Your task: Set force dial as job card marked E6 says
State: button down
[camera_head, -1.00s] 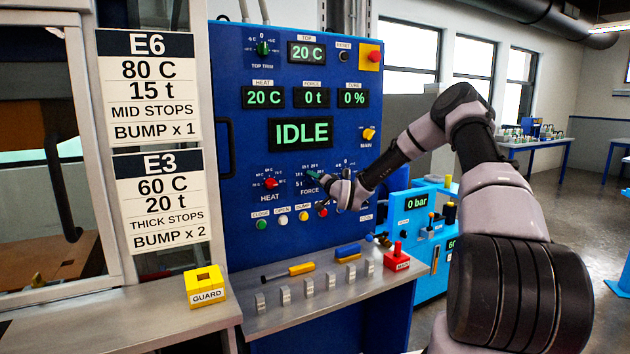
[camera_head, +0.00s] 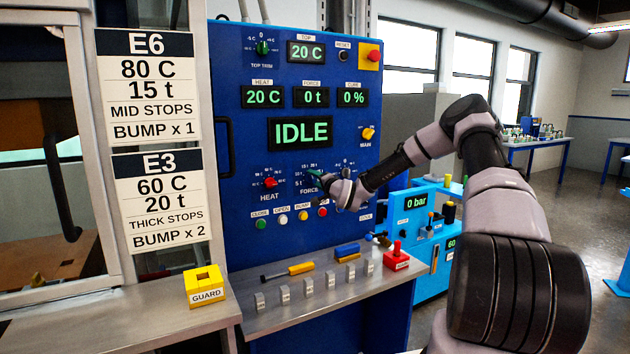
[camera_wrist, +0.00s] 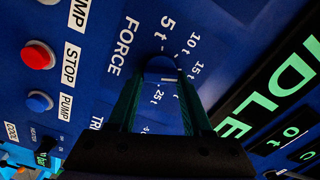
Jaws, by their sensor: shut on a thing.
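The job card marked E6 (camera_head: 147,88) hangs at upper left in the head view and reads 80 C, 15 t, MID STOPS, BUMP x 1. The force dial (camera_wrist: 160,66) shows in the wrist view as a dark knob with printed marks including 5 t, 10 t, 15 t and 25 t around it. My gripper (camera_wrist: 160,75) is shut on the dial, with one green finger on each side. In the head view my gripper (camera_head: 318,176) covers most of the dial. The fingers hide part of the scale, and I cannot tell which mark the dial points to.
The blue panel carries the IDLE display (camera_head: 300,133), the force display (camera_head: 311,97) reading 0 t and the red heat knob (camera_head: 270,183). A card marked E3 (camera_head: 160,200) hangs below E6. Push buttons sit close under the dial. A yellow guard block (camera_head: 204,286) stands on the ledge.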

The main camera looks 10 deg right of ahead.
jog(key=shift+c, duration=1.6)
grip_release()
jog(key=shift+s, duration=0.1)
jog(key=v, duration=1)
jog(key=shift+s, duration=0.35)
jog(key=shift+d, duration=0.1)
